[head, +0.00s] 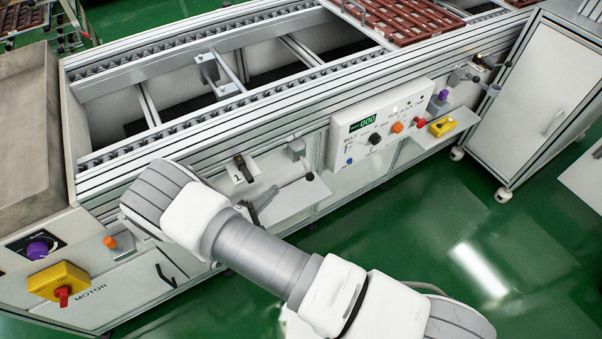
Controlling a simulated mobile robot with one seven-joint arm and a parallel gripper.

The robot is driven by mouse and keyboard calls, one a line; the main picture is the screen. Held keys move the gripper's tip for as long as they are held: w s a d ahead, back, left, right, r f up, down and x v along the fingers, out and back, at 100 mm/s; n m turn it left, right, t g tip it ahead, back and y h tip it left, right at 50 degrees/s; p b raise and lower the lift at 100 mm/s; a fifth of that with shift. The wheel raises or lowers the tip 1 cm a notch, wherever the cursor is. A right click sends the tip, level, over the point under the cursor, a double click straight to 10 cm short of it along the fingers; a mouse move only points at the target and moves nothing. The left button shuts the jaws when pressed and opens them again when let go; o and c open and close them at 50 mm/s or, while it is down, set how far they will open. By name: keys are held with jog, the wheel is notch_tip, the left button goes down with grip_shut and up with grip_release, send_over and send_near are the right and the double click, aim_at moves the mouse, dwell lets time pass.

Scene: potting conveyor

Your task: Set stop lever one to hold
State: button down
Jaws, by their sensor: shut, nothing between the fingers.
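A white plate marked 1 (238,178) is on the conveyor's front rail, left of centre, with a dark upright piece (243,167) on it. To its right, a thin grey lever with a round knob (309,176) points right and slightly up. I take it for stop lever one; its left end is hard to make out. My gripper (264,199) shows only as dark parts behind my arm, just left of and below the lever. It is shut and empty. Whether it touches the lever I cannot tell.
A control panel (341,159) with a green display and knobs stands right of the lever. A grey block (296,149) sits above the lever. A yellow motor switch box (58,282) is at lower left. Brown trays (405,25) lie on the belt. Green floor is clear at right.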

aim_at(306, 168)
jog(key=w+d+b, duration=0.2)
jog(key=w+d, duration=0.3)
jog(key=d, duration=0.2)
jog(key=shift+w+d, duration=0.25)
jog(key=shift+w, duration=0.05)
dwell(0.4)
jog(key=shift+f, duration=0.1)
